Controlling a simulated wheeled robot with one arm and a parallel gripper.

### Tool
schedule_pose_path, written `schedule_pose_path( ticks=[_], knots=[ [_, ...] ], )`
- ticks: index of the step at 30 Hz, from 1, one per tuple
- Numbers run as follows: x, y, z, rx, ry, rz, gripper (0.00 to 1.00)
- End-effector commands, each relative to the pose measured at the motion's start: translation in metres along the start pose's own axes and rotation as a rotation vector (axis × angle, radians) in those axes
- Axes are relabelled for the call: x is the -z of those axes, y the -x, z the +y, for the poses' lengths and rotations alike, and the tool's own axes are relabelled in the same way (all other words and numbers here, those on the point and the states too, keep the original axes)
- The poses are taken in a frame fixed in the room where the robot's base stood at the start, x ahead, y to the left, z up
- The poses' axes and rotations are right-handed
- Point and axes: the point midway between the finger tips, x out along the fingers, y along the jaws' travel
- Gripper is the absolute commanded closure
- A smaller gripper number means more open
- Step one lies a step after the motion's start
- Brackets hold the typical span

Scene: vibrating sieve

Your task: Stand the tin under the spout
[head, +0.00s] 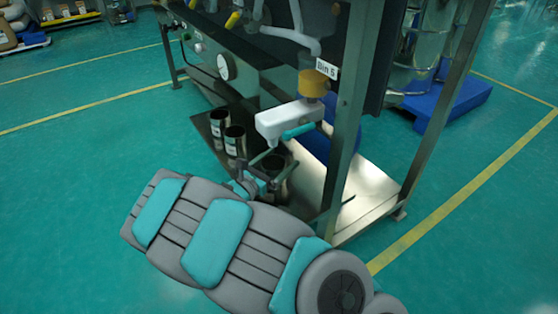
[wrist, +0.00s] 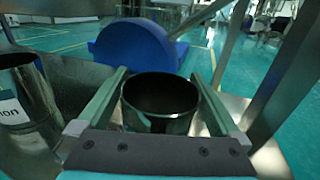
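A dark metal tin (head: 279,172) stands on the sheet-metal shelf under the machine. In the wrist view its round open mouth faces up and the tin (wrist: 160,100) sits between the two fingers of my gripper (wrist: 160,85). The fingers are spread on either side of it, with what looks like a narrow gap each side. In the head view my gripper (head: 266,168) is at this tin, and my arm partly hides it.
Two more tins (head: 235,141) (head: 219,122) stand left of the gripped area; a labelled tin (wrist: 25,105) shows at the wrist view's left. A frame post (head: 345,130) rises on the right. A blue rounded object (wrist: 135,45) lies behind the tin.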

Motion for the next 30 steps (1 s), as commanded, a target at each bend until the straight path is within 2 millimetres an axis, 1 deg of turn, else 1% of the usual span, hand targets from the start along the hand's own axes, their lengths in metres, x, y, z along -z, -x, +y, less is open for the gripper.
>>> schedule_pose_path(
  ticks=[5,8,11,14,21,24,27,30],
  knots=[
    [0.0,0.0,0.0,0.0,0.0,0.0,0.0],
    [-0.004,0.0,0.0,0.0,-0.001,0.0,0.0],
    [-0.003,0.013,0.002,-0.004,0.0,0.0,0.0],
    [-0.004,0.031,0.002,-0.006,-0.001,0.0,0.0],
    [-0.003,0.081,0.002,-0.005,-0.001,0.002,0.0],
    [-0.003,0.098,0.001,-0.004,0.0,0.001,0.0],
    [-0.003,0.11,0.001,-0.002,0.0,0.0,0.0],
    [-0.003,0.117,0.0,-0.001,-0.001,0.0,0.0]
  ],
)
